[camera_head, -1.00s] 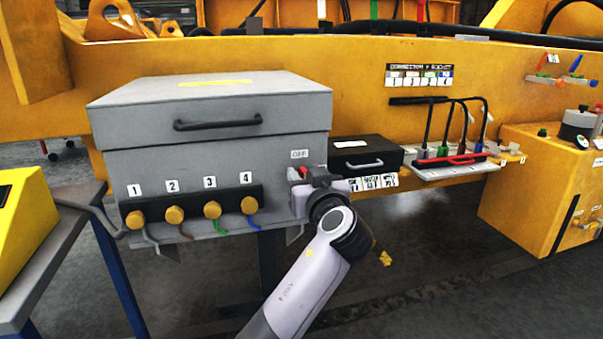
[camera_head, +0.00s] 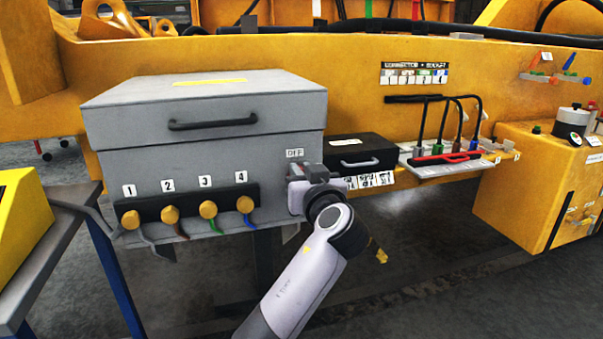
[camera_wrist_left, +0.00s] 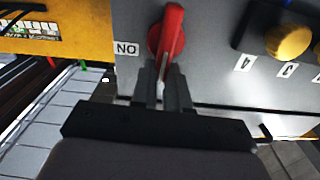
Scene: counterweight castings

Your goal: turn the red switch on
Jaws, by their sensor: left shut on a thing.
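In the head view an OFF label (camera_head: 295,153) sits just above the switch, which my gripper hides there. My left gripper (camera_head: 306,172) is at the box's lower right corner. In the left wrist view its fingers (camera_wrist_left: 163,85) are shut on the lower end of the red handle.
Several yellow knobs (camera_head: 208,209) with coloured cables line the box front, left of my gripper. A black case (camera_head: 360,152) and a connector tray (camera_head: 445,162) are to the right. A table (camera_head: 50,245) stands at the left.

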